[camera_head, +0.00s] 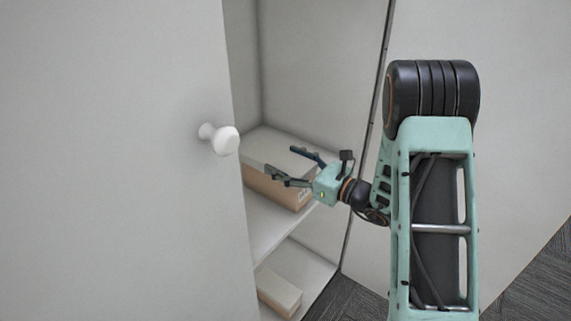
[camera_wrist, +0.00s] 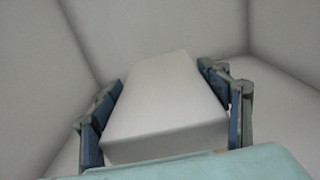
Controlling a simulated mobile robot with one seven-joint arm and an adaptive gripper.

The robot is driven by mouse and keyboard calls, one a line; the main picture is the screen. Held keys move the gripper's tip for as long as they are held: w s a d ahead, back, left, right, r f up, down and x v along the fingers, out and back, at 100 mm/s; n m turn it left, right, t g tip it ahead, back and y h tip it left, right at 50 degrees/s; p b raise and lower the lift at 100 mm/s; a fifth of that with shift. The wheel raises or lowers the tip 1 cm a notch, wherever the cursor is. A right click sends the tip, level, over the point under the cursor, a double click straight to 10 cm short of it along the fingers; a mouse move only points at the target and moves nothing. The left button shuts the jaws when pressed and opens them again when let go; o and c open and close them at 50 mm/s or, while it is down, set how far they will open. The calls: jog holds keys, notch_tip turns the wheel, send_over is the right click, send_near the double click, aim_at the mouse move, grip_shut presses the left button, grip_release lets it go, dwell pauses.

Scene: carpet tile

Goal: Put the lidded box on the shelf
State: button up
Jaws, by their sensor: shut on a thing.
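The lidded box (camera_head: 268,189) has a brown cardboard body and a pale grey-white lid. In the head view it is inside the open cabinet, at the level of the upper shelf (camera_head: 262,228). My gripper (camera_head: 281,160) reaches in from the right, with its fingers at the box. In the wrist view the lid (camera_wrist: 165,105) fills the space between the two fingers, one along each long side, and my gripper (camera_wrist: 160,78) is shut on the box. The lid is on and looks level. My gripper hides part of the box's right end. I cannot tell whether the box's underside touches the shelf.
A white cabinet door (camera_head: 120,170) with a round knob (camera_head: 225,140) stands at the left of the opening. A second, smaller lidded box (camera_head: 279,291) sits on the cabinet's lower level. The cabinet's side wall is close to my arm on the right. Dark carpet (camera_head: 540,275) shows at the lower right.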

aim_at(308, 172)
jog(key=shift+r, duration=0.1)
jog(key=o, duration=2.2)
jog(key=shift+c, duration=0.2)
jog(key=p+v, duration=0.1)
jog(key=v, duration=1.1)
jog(key=shift+s, duration=0.1)
